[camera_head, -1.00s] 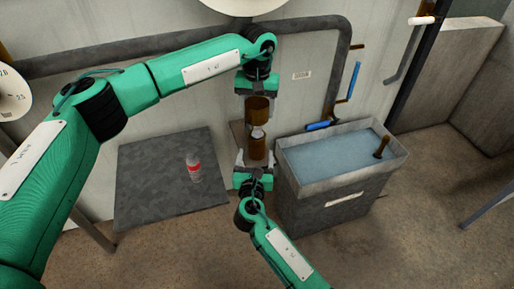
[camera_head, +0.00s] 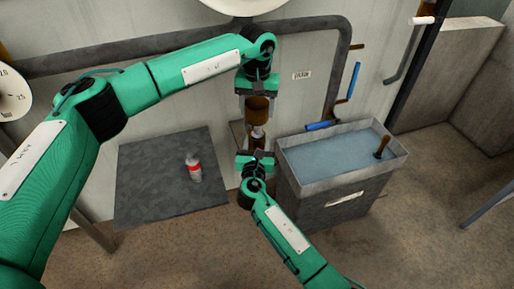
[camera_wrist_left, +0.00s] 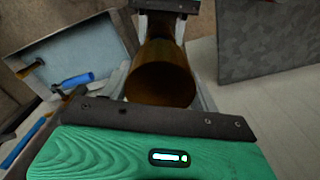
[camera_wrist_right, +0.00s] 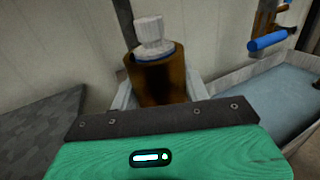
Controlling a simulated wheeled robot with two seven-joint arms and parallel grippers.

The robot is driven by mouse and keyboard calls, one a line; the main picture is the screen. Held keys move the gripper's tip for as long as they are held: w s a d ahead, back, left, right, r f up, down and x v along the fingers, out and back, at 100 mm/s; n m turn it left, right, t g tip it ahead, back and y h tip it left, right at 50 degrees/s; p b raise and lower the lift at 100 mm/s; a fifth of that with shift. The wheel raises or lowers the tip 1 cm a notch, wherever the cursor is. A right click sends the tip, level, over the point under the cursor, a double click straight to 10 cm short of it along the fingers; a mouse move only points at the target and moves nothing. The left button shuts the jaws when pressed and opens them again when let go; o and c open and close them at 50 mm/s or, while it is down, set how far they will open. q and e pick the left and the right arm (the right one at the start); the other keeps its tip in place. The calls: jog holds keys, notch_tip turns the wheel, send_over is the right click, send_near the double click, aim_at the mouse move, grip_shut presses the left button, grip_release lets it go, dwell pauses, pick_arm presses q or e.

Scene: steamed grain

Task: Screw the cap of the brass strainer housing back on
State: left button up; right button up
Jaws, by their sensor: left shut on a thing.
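The brass cap (camera_head: 257,110) is a hollow cylinder held by my left gripper (camera_head: 257,90), which is shut on it from above. In the left wrist view the cap (camera_wrist_left: 160,82) sits between the fingers. Below it, in line, stands the brass housing (camera_head: 256,143) with a white ribbed piece (camera_head: 257,132) sticking up. A gap separates cap and housing. My right gripper (camera_head: 255,156) is low in front of the housing. In the right wrist view its fingers stand on both sides of the housing (camera_wrist_right: 162,80) and appear open; a blue ring shows under the white piece (camera_wrist_right: 152,35).
A water-filled tub (camera_head: 340,160) stands close on the right, with a brass-coloured piece (camera_head: 382,147) in it. A dark table (camera_head: 160,190) with a bottle (camera_head: 194,168) is at left. A pipe (camera_head: 160,48) runs along the wall.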

aim_at(257, 128)
jog(key=c, duration=0.5)
pick_arm(q)
jog(key=shift+f, duration=2.45)
jog(key=shift+f, duration=0.1)
jog(key=shift+f, duration=0.8)
jog(key=shift+f, duration=0.55)
pick_arm(e)
grip_shut()
pick_arm(q)
jog(key=m, duration=0.6)
pick_arm(e)
jog(key=shift+f, duration=0.1)
